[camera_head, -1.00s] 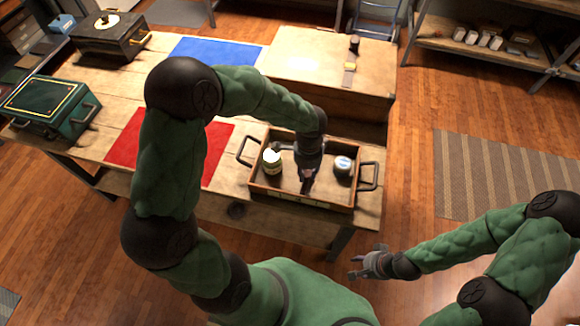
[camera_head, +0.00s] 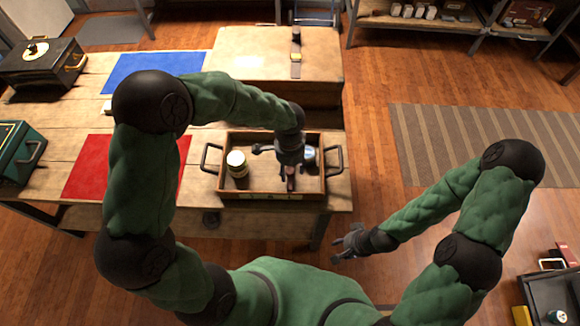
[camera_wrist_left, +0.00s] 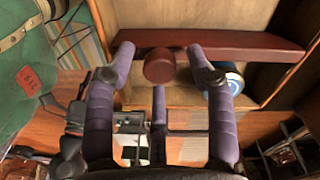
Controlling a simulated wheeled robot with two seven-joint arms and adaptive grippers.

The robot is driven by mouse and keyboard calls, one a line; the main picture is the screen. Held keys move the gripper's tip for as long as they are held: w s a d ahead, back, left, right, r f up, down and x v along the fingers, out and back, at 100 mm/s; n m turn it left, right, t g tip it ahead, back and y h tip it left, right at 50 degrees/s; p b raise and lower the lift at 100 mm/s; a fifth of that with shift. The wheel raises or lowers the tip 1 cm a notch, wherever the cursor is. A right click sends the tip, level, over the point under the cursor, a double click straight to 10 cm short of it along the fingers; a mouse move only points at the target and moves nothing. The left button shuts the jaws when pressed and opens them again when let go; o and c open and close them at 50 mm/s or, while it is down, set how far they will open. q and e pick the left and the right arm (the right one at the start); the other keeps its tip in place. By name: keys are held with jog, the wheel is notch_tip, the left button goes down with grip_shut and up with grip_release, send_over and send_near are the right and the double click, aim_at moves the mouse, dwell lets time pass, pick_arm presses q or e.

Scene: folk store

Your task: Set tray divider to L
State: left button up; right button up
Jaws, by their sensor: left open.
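A shallow wooden tray (camera_head: 235,194) with black side handles stands at the table's front edge. A pale-lidded jar (camera_head: 237,170) is in its left part, and a jar with a blue and white lid (camera_head: 310,156) is in its right part. My left gripper (camera_head: 290,183) reaches down into the tray beside the right jar, partly hiding it. The left wrist view shows my open purple fingers on either side of a round dark red knob (camera_wrist_left: 160,66) in front of a dark red divider bar (camera_wrist_left: 250,45). Contact cannot be told. My right gripper (camera_head: 340,243) is open and empty, off the table.
A wooden box (camera_head: 265,55) stands behind the tray. Red (camera_head: 85,165) and blue (camera_head: 140,72) mats lie on the table, with a green case (camera_head: 20,155) and a dark case (camera_head: 40,68) at left.

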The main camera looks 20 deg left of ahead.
pick_arm(q)
notch_tip(320, 180, up, 12)
jog(key=shift+w+a, duration=0.15)
dwell(0.4)
dwell(0.5)
